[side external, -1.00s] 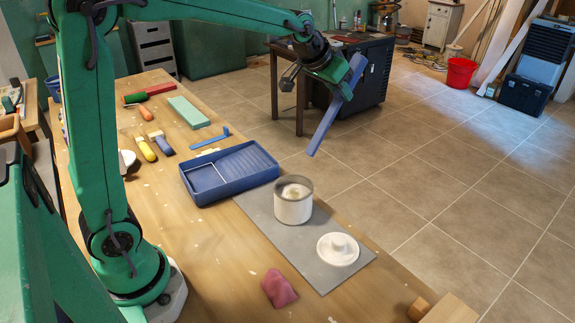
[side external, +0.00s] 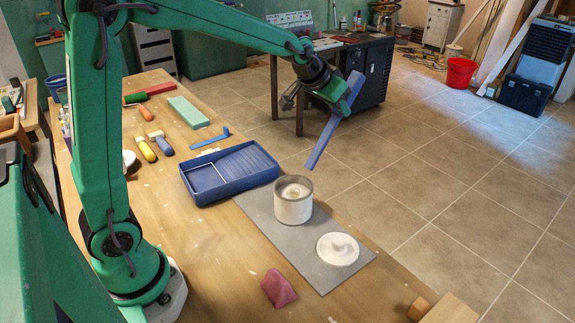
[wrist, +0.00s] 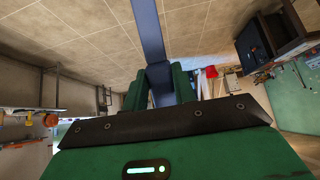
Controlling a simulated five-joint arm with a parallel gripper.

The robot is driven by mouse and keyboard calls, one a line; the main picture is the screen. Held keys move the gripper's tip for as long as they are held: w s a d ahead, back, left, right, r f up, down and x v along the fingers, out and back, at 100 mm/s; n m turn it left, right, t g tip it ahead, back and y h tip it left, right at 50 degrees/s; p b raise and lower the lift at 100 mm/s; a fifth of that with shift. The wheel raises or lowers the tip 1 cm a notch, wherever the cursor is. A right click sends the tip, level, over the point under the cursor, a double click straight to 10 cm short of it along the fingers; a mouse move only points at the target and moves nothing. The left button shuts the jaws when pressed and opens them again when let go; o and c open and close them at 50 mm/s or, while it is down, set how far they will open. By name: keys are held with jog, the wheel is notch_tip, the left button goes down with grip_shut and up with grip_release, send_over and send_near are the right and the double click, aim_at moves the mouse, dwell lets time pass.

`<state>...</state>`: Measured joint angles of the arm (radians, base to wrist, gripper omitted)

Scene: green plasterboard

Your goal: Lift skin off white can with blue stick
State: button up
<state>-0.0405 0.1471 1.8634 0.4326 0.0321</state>
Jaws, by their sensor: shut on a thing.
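The white can (side external: 293,204) stands open on a grey sheet (side external: 265,214), with pale contents (side external: 295,191) below its rim. Whether a skin lies on top is too small to tell. My gripper (side external: 340,100) is shut on the blue stick (side external: 325,141), which slants down to the left. The stick's lower tip is a little above the can's rim and slightly to its right in the picture, apart from it. In the wrist view, the stick (wrist: 150,35) runs away from between my jaws (wrist: 160,88). The can is not in the wrist view.
A white lid (side external: 338,249) lies on the grey sheet beside the can. A blue paint tray (side external: 230,172) is behind left, and a pink cloth (side external: 279,289) lies in front. Brushes and a green block (side external: 188,112) are further back on the table.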

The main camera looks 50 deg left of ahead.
aim_at(322, 142)
jog(key=shift+f, duration=1)
jog(key=shift+s+f, duration=0.75)
jog(key=shift+f, duration=0.3)
jog(key=shift+s+f, duration=0.8)
jog(key=shift+f, duration=0.3)
jog(key=shift+s+f, duration=0.75)
jog(key=shift+f, duration=0.3)
jog(key=shift+w, duration=0.1)
jog(key=shift+w+r, duration=0.75)
jog(key=shift+r, duration=0.4)
jog(key=shift+w+r, duration=0.8)
jog(key=shift+r, duration=0.4)
jog(key=shift+w+r, duration=0.75)
jog(key=shift+r, duration=0.4)
jog(key=shift+r, duration=2.5)
